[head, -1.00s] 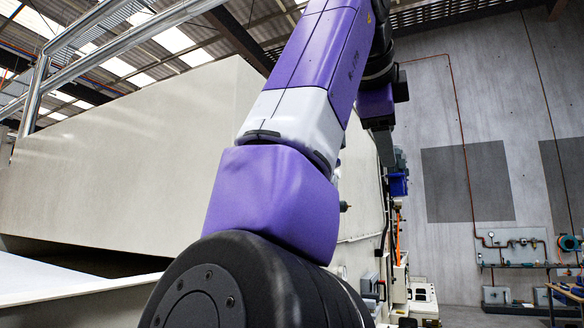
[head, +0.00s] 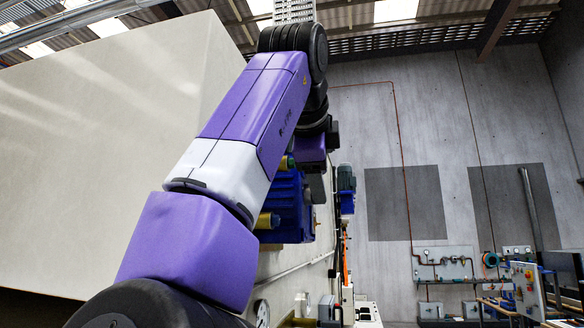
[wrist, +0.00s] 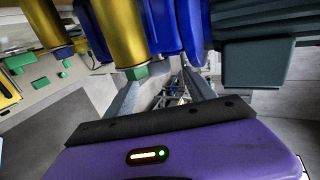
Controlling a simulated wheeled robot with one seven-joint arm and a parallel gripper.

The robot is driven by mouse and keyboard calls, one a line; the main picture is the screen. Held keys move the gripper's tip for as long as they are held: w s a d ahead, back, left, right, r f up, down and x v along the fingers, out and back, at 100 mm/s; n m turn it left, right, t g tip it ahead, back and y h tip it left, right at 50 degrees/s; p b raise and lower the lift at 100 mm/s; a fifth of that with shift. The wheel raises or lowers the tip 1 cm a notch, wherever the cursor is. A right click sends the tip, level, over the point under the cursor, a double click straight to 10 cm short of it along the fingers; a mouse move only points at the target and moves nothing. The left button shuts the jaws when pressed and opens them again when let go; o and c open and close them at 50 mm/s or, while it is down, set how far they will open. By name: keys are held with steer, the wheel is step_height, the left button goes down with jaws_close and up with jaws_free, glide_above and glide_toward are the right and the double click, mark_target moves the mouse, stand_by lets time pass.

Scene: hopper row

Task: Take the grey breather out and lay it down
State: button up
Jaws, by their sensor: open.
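I cannot pick out the grey breather for sure in either view. My gripper (wrist: 161,80) is open in the wrist view, its two grey fingers spread apart with nothing between them that I can make out as held. A brass cylinder (wrist: 117,30) with a green end hangs close to the left finger. A blue housing (wrist: 180,28) lies just beyond the fingers. In the head view the blue housing (head: 290,205) shows partly behind my arm, and my fingers are hidden there.
A dark grey finned body (wrist: 258,62) is right of my fingers, close by. A second brass cylinder (wrist: 47,24) stands at the upper left. A large cream hopper wall (head: 110,150) fills the left of the head view. A control box (head: 527,290) stands far right.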

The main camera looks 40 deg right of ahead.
steer(key=shift+p+x, duration=0.4)
steer(key=shift+x, duration=1.8)
jaws_close()
